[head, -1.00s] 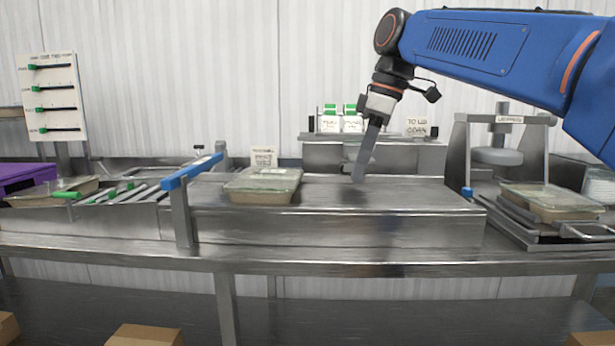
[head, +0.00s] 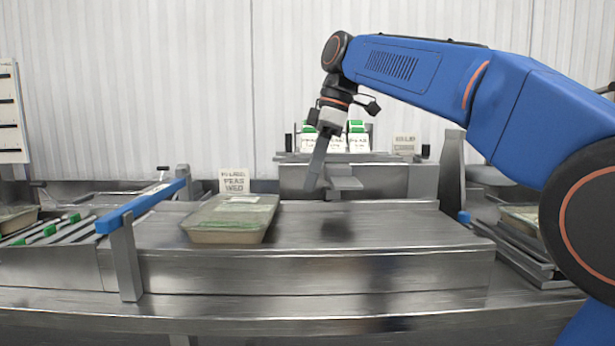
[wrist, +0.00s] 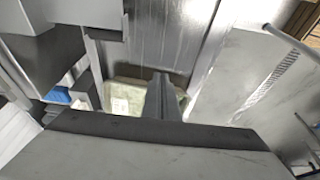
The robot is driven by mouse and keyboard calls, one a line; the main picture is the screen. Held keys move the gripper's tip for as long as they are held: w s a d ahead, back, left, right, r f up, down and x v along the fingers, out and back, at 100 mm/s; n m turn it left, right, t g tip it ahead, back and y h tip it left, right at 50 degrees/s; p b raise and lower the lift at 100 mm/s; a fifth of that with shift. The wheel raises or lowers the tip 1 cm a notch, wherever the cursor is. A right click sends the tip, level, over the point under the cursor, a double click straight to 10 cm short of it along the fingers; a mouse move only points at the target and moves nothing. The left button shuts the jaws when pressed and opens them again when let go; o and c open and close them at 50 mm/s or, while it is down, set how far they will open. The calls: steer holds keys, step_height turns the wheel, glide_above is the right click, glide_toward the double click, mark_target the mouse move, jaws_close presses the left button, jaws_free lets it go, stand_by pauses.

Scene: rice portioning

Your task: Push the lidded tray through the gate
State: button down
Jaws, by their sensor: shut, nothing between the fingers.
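The lidded tray (head: 231,220), tan with a clear lid and a pale label, sits on the steel deck in the head view. The gate is a blue bar (head: 143,205) on steel posts, just left of the tray. My gripper (head: 313,185) is shut and empty, pointing down above the deck, right of the tray and apart from it. In the wrist view my gripper's fingers (wrist: 161,98) show in front of the tray (wrist: 124,97), which they partly hide.
Left of the gate is a roller track with green pieces (head: 50,230), with another tray (head: 17,216) at its far left. A small sign (head: 233,181) stands behind the tray. More lidded trays (head: 521,217) sit at right, partly behind my arm. The deck's middle is clear.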

steer(key=x, duration=0.7)
steer(key=shift+a+f, duration=0.2)
steer(key=shift+a, duration=1.85)
steer(key=a, duration=1.5)
steer(key=w+a, duration=0.1)
steer(key=a, duration=0.7)
steer(key=shift+a, duration=0.4)
steer(key=shift+d, duration=0.1)
